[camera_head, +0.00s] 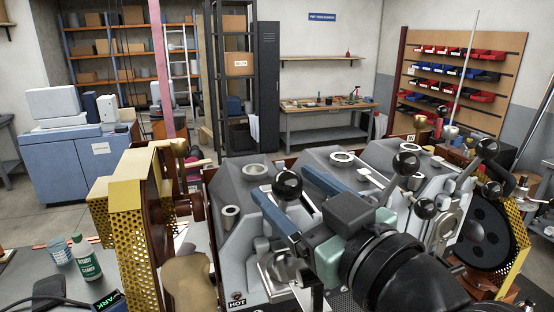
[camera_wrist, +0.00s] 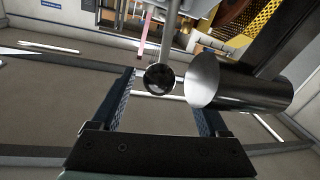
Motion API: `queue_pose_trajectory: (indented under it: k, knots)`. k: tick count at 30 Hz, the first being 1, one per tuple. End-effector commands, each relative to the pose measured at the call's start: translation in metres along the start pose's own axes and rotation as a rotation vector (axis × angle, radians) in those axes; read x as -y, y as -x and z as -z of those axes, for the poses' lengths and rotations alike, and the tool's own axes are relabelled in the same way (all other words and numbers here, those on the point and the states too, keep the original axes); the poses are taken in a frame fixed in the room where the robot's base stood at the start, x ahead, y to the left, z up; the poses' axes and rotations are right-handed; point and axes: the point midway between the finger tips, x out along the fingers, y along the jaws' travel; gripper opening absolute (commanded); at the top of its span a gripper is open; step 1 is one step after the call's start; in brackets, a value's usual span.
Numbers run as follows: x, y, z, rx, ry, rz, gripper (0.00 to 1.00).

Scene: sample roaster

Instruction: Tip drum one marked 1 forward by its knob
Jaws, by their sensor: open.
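The roaster is a row of grey drum housings (camera_head: 245,215) with black ball knobs. I cannot read a 1 on any drum. My gripper (camera_head: 281,180) reaches in over the leftmost housing with its blue-grey fingers apart. A black ball knob (camera_head: 288,186) shows between the fingertips. In the wrist view this knob (camera_wrist: 160,78) sits between the open fingers (camera_wrist: 162,90), with a gap on each side. Its rod runs upward in that view. My gripper and arm hide much of the housing front.
A dark cylinder with a shiny end (camera_wrist: 245,92) lies close by the right finger in the wrist view. Other ball knobs (camera_head: 405,163) stand to the right. A yellow perforated guard (camera_head: 135,225) flanks the left. A green bottle (camera_head: 85,259) stands on the front-left bench.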

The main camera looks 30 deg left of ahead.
Motion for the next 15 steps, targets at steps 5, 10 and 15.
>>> queue_pose_trajectory:
  k: [5, 10, 15]
  knots:
    - [0.0, -0.028, 0.003, 0.001, -0.003, 0.002, 0.78]
    - [0.0, -0.039, 0.001, 0.0, 0.0, -0.001, 0.78]
    - [0.0, -0.041, 0.0, 0.0, 0.0, -0.002, 0.78]
